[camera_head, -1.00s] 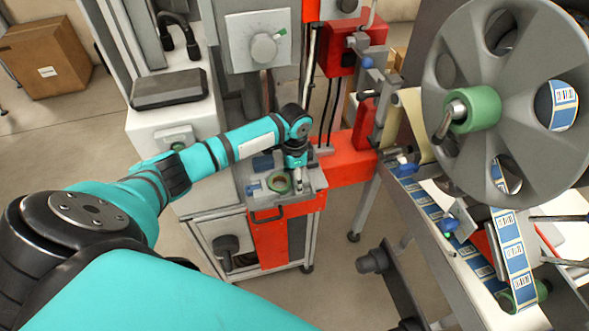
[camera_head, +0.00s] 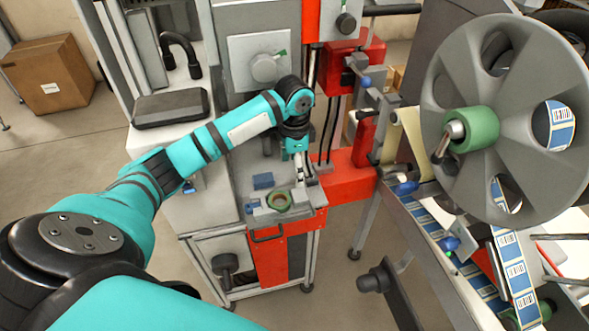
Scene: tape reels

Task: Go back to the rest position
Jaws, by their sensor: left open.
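My left arm, teal and black, reaches in from the lower left. Its left gripper (camera_head: 301,176) points down above the small grey worktop (camera_head: 312,199) of the red-and-white cart and is open. Nothing shows between its fingers. A green tape ring (camera_head: 279,201) lies on the worktop, a little left of and nearer than the fingertips, apart from them. A small blue block (camera_head: 263,181) lies beside the ring. My right gripper is not in view.
A large grey reel (camera_head: 478,75) with a green hub (camera_head: 472,129) stands on the machine at right, with a blue label strip (camera_head: 514,262) below it. A red bracket (camera_head: 349,177) sits right of the worktop. A cardboard box (camera_head: 48,75) is at far left.

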